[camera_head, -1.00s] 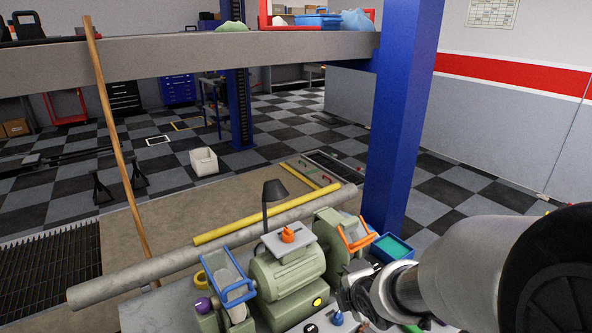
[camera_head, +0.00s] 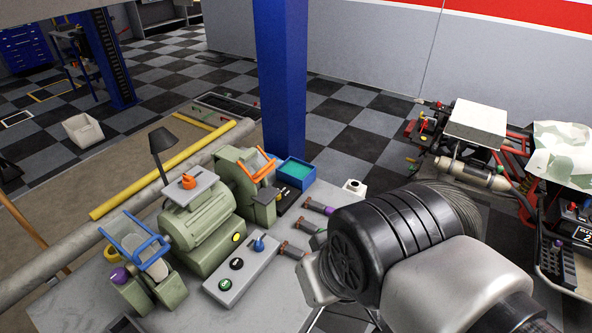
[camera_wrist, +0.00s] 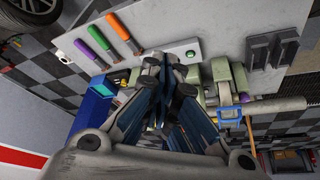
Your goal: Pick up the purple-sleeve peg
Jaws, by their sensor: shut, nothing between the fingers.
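The purple-sleeve peg (camera_head: 328,210) lies on the grey bench top, its purple end towards the right in the head view. In the wrist view its purple sleeve (camera_wrist: 85,48) is the nearest to the bench's left edge in a row of three pegs. A green-sleeve peg (camera_wrist: 98,37) lies beside it, then an orange-sleeve peg (camera_wrist: 118,27). My gripper (camera_wrist: 168,62) is shut and empty in the wrist view, to the right of the pegs and apart from them. In the head view my arm hides the gripper and partly covers the other two pegs.
A green bench grinder (camera_head: 200,228) stands left of the pegs, with a switch box (camera_head: 240,277) in front. A blue tray with a teal inside (camera_head: 296,172) sits behind the pegs. A blue post (camera_head: 281,80) rises beyond. A lamp (camera_head: 161,143) stands behind the grinder.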

